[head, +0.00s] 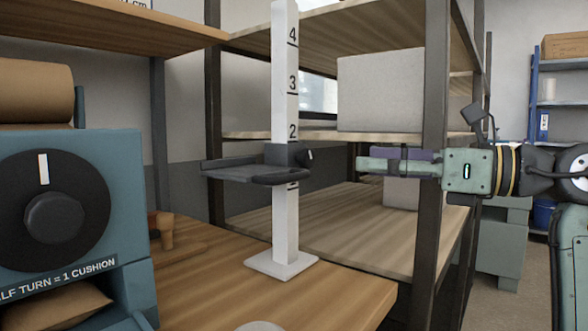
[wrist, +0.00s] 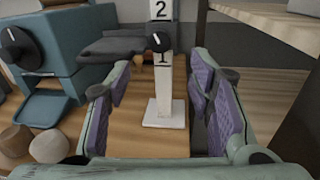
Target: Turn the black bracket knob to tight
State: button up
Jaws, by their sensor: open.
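The black bracket knob (head: 304,157) sits on the right side of a dark sliding bracket (head: 238,172), which is clamped on a white numbered post (head: 285,115) between marks 1 and 2. The knob shows a white pointer line. In the wrist view the knob (wrist: 158,42) is ahead, near the top, in front of the post. My gripper (head: 362,164) is to the right of the knob, apart from it and at about its height. In the wrist view its two purple-padded fingers (wrist: 160,85) are spread wide with nothing between them.
The post stands on a white base on the wooden table (head: 350,290). A blue machine (head: 130,200) with a large black dial is at left. Wooden shelves on dark uprights (head: 435,130) stand behind, close to my arm.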

aim_at(311, 159)
jog(key=x, duration=1)
jog(key=shift+a, duration=0.1)
jog(key=c, duration=1.1)
jog(key=m+p, duration=0.1)
jog(key=m, duration=0.3)
jog(key=shift+m+y, duration=0.3)
jog(key=shift+m, duration=0.1)
jog(key=shift+c, duration=0.2)
jog(key=o, duration=1.1)
jog(key=shift+o, duration=0.2)
